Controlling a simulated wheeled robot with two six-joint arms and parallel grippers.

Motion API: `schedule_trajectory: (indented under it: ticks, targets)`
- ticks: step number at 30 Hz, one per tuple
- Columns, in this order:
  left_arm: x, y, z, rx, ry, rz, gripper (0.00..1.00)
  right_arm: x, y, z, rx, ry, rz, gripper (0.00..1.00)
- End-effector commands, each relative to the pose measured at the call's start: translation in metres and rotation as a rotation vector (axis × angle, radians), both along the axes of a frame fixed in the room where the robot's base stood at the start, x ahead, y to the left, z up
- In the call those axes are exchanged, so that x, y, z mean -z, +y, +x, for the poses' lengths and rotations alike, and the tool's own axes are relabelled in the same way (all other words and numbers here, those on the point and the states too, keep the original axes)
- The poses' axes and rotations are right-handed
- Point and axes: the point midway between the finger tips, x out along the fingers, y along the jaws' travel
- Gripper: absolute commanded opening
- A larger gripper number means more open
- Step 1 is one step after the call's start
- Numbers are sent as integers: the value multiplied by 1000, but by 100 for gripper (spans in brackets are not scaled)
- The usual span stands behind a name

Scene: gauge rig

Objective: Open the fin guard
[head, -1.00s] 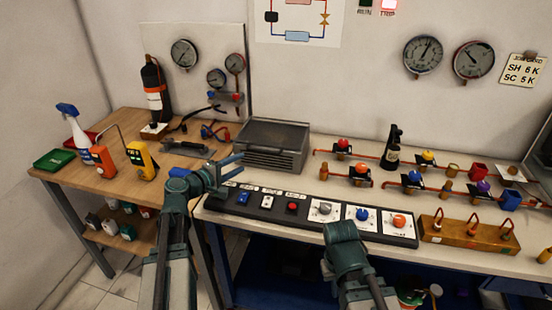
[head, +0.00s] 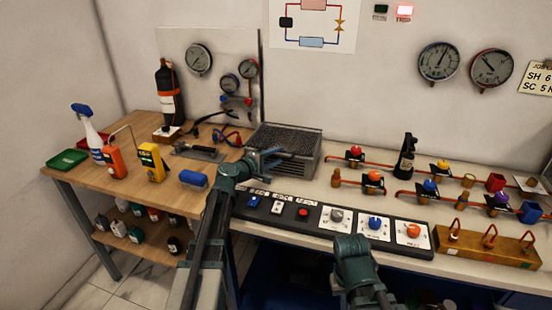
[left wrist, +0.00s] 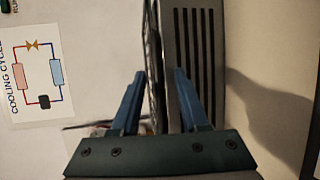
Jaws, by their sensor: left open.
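The fin guard appears to be part of the grey slatted box (head: 293,168) at the back of the bench, with a dark, grainy top and slats on its front. My left gripper (head: 281,157) is open at the box's front upper edge, in front of its left half. In the left wrist view, the open fingers (left wrist: 157,98) point at the box's edge, where a dark rim meets the slatted face (left wrist: 193,50). The right finger overlaps the slatted face. I cannot tell whether either finger touches it. My right arm shows at the bottom centre, without visible fingers.
A control panel (head: 320,221) with knobs and buttons lies along the bench front, below the gripper. A blue-topped brush-like item (head: 193,179) lies left of my left arm. Red pipes with valves (head: 400,187) fill the right bench.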

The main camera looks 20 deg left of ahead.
Motion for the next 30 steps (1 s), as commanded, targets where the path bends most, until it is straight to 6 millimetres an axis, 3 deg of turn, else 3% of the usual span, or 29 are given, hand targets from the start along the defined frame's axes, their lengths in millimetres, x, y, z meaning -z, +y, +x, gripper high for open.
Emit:
schedule_trajectory:
  ticks: [9, 17, 30]
  targets:
    - [0, -1, 2, 0, 0, 0, 45, 0, 0, 0, 0, 0, 0, 0]
    - [0, -1, 2, 0, 0, 0, 0, 0, 0, 0, 0, 0, 0, 0]
    - [0, -1, 2, 0, 0, 1, 0, 0, 0, 0, 0, 0, 0, 0]
